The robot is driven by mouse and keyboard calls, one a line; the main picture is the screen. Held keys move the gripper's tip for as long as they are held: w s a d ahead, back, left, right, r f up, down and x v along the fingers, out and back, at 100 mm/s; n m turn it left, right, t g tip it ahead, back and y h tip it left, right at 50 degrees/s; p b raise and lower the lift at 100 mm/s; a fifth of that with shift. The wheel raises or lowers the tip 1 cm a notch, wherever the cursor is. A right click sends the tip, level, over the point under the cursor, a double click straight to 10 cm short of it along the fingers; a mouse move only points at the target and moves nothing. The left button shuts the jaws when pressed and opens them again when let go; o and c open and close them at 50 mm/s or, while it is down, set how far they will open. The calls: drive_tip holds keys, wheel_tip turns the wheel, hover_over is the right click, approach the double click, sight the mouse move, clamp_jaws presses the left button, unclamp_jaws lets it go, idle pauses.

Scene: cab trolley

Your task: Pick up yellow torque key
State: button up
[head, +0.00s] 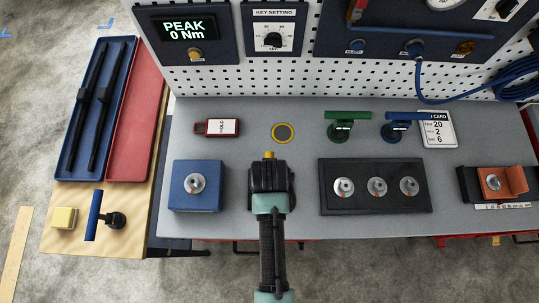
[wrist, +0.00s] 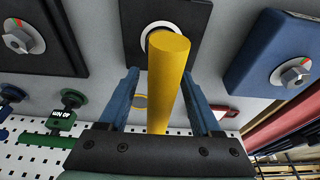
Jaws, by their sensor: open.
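The yellow torque key (wrist: 166,80) shows in the wrist view as a thick yellow bar with a round end, running between my fingers. In the head view only a small yellow end (head: 268,155) shows at the top of my gripper (head: 269,172); the rest is hidden beneath it. My gripper is open, with its two blue fingers (wrist: 162,88) on either side of the bar and a narrow gap at each. A dark plate with a white ring (wrist: 190,22) lies behind the bar's round end.
A blue block (head: 196,204) with a nut stands left, a black block (head: 375,205) with three nuts right. Behind are a red HOLD tag (head: 217,127), a yellow ring (head: 283,133), a green key (head: 345,116) and a blue key (head: 396,132). The pegboard (head: 240,82) closes the back.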

clamp_jaws()
idle(1.4)
